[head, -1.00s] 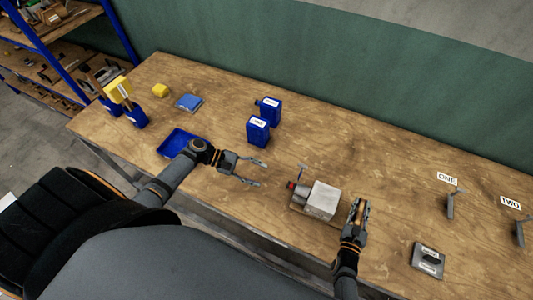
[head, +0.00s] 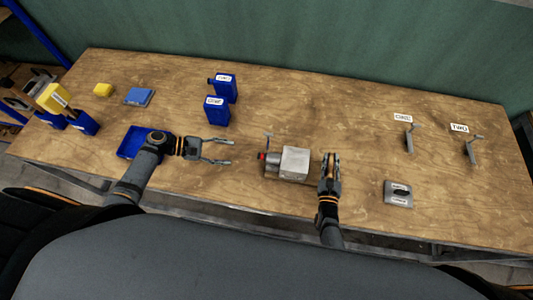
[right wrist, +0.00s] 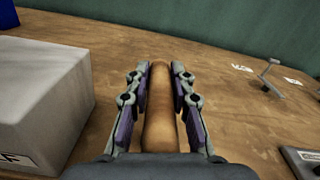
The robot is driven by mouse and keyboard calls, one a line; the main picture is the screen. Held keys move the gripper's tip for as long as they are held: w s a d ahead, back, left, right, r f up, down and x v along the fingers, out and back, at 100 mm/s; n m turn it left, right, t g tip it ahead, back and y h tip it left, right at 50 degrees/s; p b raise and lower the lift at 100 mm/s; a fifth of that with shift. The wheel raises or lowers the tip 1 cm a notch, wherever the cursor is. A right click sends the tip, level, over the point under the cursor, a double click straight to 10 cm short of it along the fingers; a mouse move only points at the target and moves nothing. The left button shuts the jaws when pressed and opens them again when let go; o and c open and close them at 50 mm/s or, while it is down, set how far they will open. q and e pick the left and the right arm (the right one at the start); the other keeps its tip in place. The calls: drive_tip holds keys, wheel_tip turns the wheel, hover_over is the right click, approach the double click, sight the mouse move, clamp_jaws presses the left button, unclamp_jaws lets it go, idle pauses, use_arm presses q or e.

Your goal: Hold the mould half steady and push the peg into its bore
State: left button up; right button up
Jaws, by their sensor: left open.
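The mould half is a light grey block (head: 295,163) on a low base at the table's front middle. In the right wrist view its grey side (right wrist: 45,95) fills the left, with part of a label showing. I cannot see its bore. The peg is a plain brown rod (right wrist: 158,105) lying lengthwise between the fingers of my right gripper (right wrist: 160,85). That gripper (head: 332,160) is shut on it, just right of the block and apart from it. My left gripper (head: 230,152) is open and empty, left of the block, its fingers pointing towards it.
A grey fitting with a red end (head: 262,156) adjoins the block's left side. Two blue containers (head: 217,110) stand behind. A blue tray (head: 128,147) lies by my left arm. A grey plate (head: 398,193) and stands labelled ONE (head: 409,140) and TWO (head: 470,150) are right.

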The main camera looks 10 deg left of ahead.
drive_tip(key=o, duration=0.5)
drive_tip(key=shift+c, duration=0.2)
drive_tip(key=s, duration=1.1)
drive_tip(key=shift+s, duration=0.5)
